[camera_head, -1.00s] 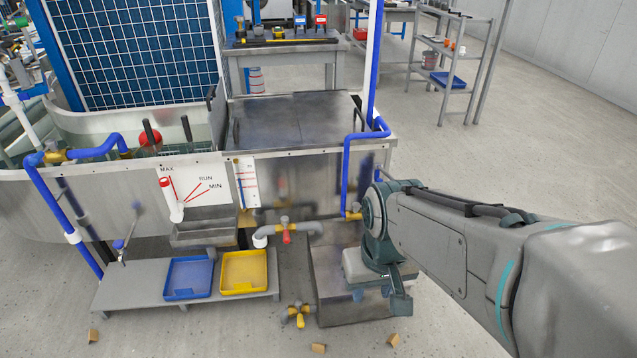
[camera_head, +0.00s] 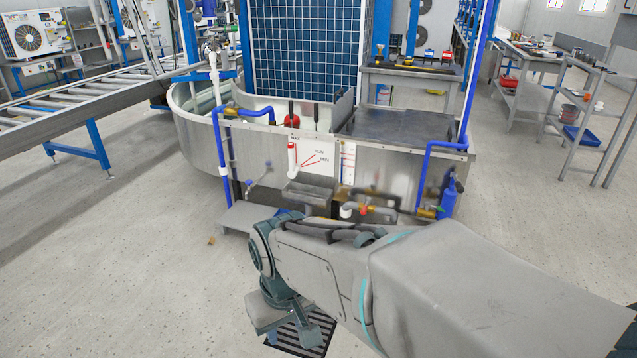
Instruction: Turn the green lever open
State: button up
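I cannot make out a green lever in the head view. A red-handled valve (camera_head: 363,208) sits on the pipework under the front of the metal tank (camera_head: 390,172). A valve with a blue handle (camera_head: 252,185) is on the tank's left front. A yellow fitting (camera_head: 428,212) joins the blue pipe at the right. My gripper (camera_head: 290,337) hangs low over the floor in front of the tank, apart from all the valves. My own arm hides part of the area below the tank, and whether the fingers are open is unclear.
A low grey shelf (camera_head: 243,218) stands before the tank at the left. A blue bottle (camera_head: 449,195) is at its right corner. A roller conveyor (camera_head: 70,105) runs along the left, and a shelf rack (camera_head: 590,120) stands at the right.

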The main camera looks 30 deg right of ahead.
aim_at(427, 205)
jog(key=u, duration=0.15)
jog(key=i, duration=0.95)
jog(key=z, duration=0.45)
jog(key=i, duration=0.95)
jog(key=z, duration=1.4)
jog(key=i, duration=0.55)
jog(key=z, duration=0.6)
